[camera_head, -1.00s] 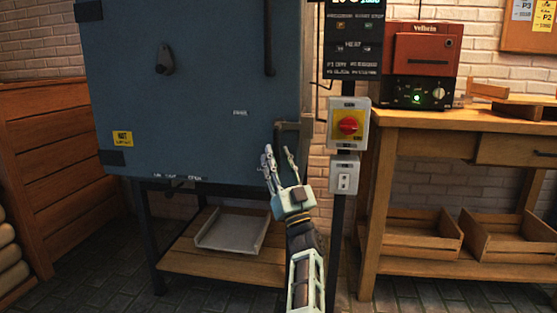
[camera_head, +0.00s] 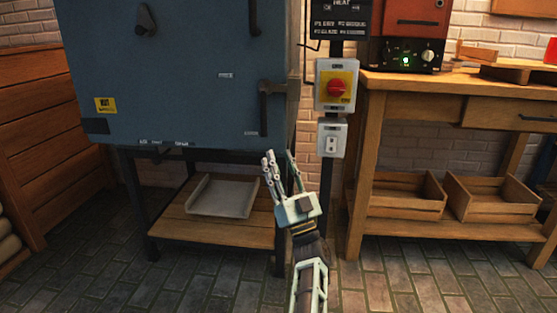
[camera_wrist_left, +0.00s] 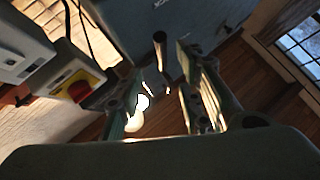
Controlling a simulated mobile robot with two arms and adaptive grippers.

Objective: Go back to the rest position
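My left gripper (camera_head: 280,176) is in front of the blue kiln (camera_head: 190,85), below and near its door handle (camera_head: 266,108). Its fingers are spread apart with nothing between them. In the left wrist view the two fingers of the left gripper (camera_wrist_left: 160,95) stand apart, with a dark bar between them in the background. The kiln door looks shut. My right gripper is in neither view.
A red and yellow switch box (camera_head: 336,86) is on a post right of my gripper. A wooden workbench (camera_head: 455,92) with a red device (camera_head: 408,40) and wooden crates (camera_head: 405,195) stands right. A shelf with a white tray (camera_head: 223,197) is under the kiln. Brick floor in front is free.

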